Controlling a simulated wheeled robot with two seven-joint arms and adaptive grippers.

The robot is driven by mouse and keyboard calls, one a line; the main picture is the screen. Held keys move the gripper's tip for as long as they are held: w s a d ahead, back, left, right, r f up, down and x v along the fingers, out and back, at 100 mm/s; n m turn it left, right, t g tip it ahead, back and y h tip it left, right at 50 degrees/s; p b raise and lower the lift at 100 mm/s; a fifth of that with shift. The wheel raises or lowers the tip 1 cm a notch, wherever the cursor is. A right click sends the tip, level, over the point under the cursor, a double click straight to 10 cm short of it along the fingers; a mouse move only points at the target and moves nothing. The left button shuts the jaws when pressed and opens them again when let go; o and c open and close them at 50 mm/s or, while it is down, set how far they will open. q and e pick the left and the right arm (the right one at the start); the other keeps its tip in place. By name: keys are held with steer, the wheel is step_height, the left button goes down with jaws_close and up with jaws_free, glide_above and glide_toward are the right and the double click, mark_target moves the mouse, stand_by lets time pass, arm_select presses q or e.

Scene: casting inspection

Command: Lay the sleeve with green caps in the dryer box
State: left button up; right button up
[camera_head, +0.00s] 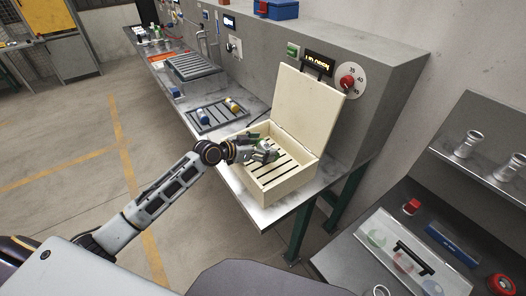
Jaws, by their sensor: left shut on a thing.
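The dryer box (286,187) is a pale open box with a slatted floor, and its lid (300,108) stands upright at the back. My left gripper (264,152) reaches in from the left over the box opening and is shut on the sleeve with green caps (263,144). Only a little green of the sleeve shows between the fingers; the rest is hidden. I cannot tell whether the sleeve touches the slats. My right gripper is not in view.
A dark rack (218,122) left of the box holds a sleeve with blue caps (205,118) and one with yellow caps (232,104). A control panel with a red knob (347,82) is behind the lid. Another bench (345,265) stands at lower right.

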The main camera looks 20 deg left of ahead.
arm_select(q)
steer(key=shift+f, duration=1.05)
steer(key=shift+f, duration=0.3)
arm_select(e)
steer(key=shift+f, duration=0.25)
arm_select(q)
steer(key=shift+f+b, duration=0.1)
steer(key=shift+b, duration=0.25)
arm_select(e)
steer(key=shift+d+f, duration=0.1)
arm_select(q)
steer(key=shift+f, duration=0.25)
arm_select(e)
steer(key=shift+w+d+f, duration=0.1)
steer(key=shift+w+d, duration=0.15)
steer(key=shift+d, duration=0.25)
arm_select(q)
steer(key=o, duration=1.1)
steer(key=shift+f, duration=0.1)
steer(key=shift+c, duration=0.2)
steer(key=shift+s+f, duration=0.1)
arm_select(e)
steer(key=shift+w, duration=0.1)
